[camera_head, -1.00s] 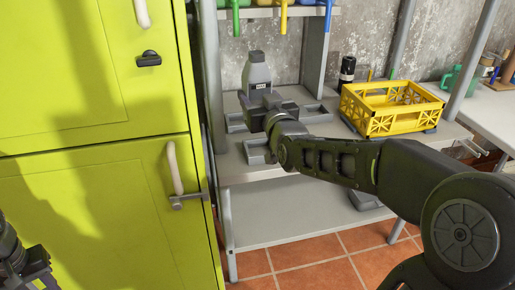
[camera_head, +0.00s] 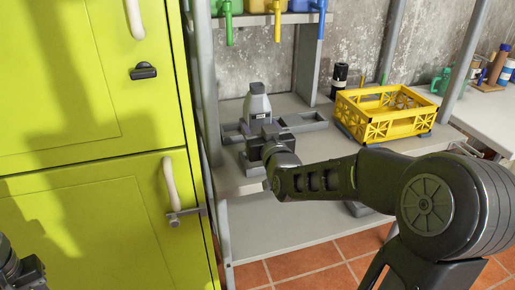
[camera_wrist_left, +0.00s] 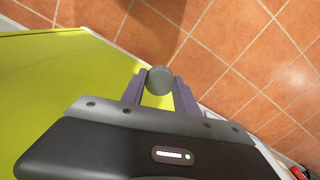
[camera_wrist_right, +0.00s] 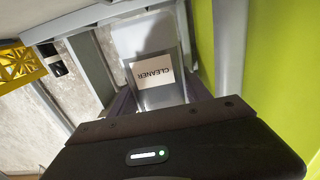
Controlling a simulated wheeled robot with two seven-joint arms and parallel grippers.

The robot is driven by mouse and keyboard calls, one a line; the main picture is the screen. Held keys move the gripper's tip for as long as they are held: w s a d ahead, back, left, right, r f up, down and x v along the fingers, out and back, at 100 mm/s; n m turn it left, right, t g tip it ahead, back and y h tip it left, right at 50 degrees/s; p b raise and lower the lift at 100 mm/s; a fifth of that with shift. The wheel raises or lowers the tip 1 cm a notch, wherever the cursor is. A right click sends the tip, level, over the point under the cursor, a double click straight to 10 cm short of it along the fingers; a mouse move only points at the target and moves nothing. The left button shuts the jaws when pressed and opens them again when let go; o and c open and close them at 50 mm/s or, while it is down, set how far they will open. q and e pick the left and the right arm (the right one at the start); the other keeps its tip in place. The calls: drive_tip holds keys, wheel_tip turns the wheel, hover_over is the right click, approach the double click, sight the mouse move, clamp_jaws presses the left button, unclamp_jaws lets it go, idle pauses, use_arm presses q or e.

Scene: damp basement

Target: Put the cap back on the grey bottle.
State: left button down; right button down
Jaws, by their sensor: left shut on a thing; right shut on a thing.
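The grey bottle (camera_head: 257,102) stands upright at the workbench's left end, its lower part hidden behind my right gripper (camera_head: 262,128). In the right wrist view the bottle (camera_wrist_right: 150,42), with a label reading CLEANER, is between the fingers of that gripper (camera_wrist_right: 160,98), which is shut on it. I cannot tell whether the bottle's base touches the bench. My left gripper (camera_wrist_left: 155,88) is shut on a round grey cap (camera_wrist_left: 159,80), held by its sides over the floor. In the head view only a part of the left hand shows at the lower left edge.
A yellow crate (camera_head: 347,105) stands on the bench (camera_head: 240,185), right of the bottle, with a black bottle (camera_head: 339,80) behind it. A grey tray (camera_head: 310,120) lies near the bottle. A yellow-green cabinet (camera_head: 100,225) fills the left. Coloured spouts (camera_head: 277,22) hang above.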

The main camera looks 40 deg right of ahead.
use_arm(q)
drive_tip(key=shift+f, duration=0.1)
use_arm(e)
drive_tip(key=shift+f, duration=1)
use_arm(q)
drive_tip(key=shift+f+b, duration=0.3)
use_arm(e)
drive_tip(key=shift+f, duration=1.85)
use_arm(q)
drive_tip(key=shift+f, duration=0.15)
use_arm(e)
drive_tip(key=shift+f, duration=0.15)
drive_tip(key=shift+c, duration=2.4)
unclamp_jaws()
use_arm(q)
drive_tip(key=shift+r, duration=0.25)
use_arm(e)
drive_tip(key=shift+s, duration=0.1)
